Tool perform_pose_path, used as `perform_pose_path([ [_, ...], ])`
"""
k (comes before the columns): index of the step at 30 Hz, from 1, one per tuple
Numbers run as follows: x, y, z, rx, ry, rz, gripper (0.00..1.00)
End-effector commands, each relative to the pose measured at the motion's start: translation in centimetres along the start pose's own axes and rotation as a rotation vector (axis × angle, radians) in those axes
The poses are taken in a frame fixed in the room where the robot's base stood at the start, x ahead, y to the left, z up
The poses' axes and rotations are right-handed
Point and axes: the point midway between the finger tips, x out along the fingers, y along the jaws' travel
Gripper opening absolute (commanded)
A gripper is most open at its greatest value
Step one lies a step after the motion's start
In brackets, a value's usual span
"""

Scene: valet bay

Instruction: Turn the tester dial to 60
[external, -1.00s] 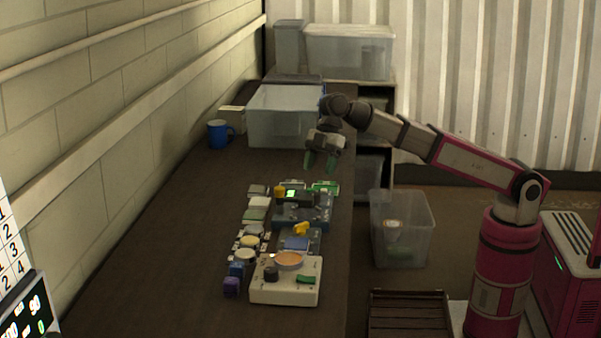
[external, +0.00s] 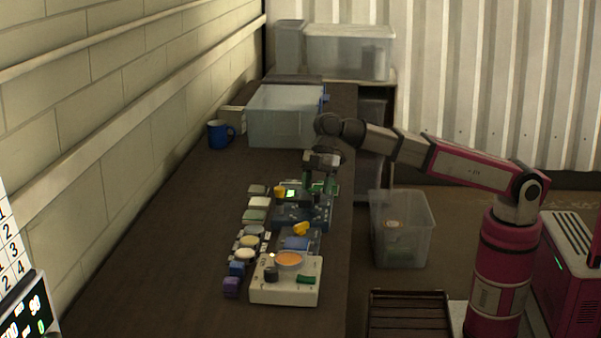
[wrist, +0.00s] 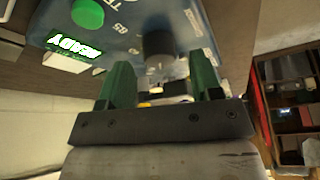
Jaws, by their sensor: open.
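The tester is a blue box (wrist: 115,35) in the wrist view, with a lit READY screen, a green round button and printed numbers, one of which looks like 65. Its dark dial (wrist: 158,44) stands just beyond and between my green fingertips; I cannot read its setting. In the external view the blue tester (external: 302,224) lies on the bench. My gripper (external: 320,188) is low at its far right side. In the wrist view my gripper (wrist: 162,72) is open, one finger on each side of the dial's line, with nothing visibly held.
A white box with an orange disc (external: 285,293) stands nearer on the bench. Several small blocks and pads line the tester's left. A clear bin (external: 283,118) and a blue mug (external: 219,134) stand farther back. The bench's left side is clear.

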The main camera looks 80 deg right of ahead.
Motion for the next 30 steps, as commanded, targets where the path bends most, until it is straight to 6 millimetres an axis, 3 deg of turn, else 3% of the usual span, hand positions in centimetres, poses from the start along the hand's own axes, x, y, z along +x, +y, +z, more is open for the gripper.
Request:
perform_pose_path([
  [6,1.6,0.0,0.0,0.001,0.0,0.0,0.59],
  [16,1.9,0.0,0.0,0.001,0.001,0.001,0.59],
  [17,1.9,0.0,0.0,0.001,0.001,0.001,0.56],
  [21,1.8,0.0,0.0,0.001,0.001,0.001,0.11],
  [30,1.8,0.0,0.0,0.018,0.001,0.008,0.11],
])
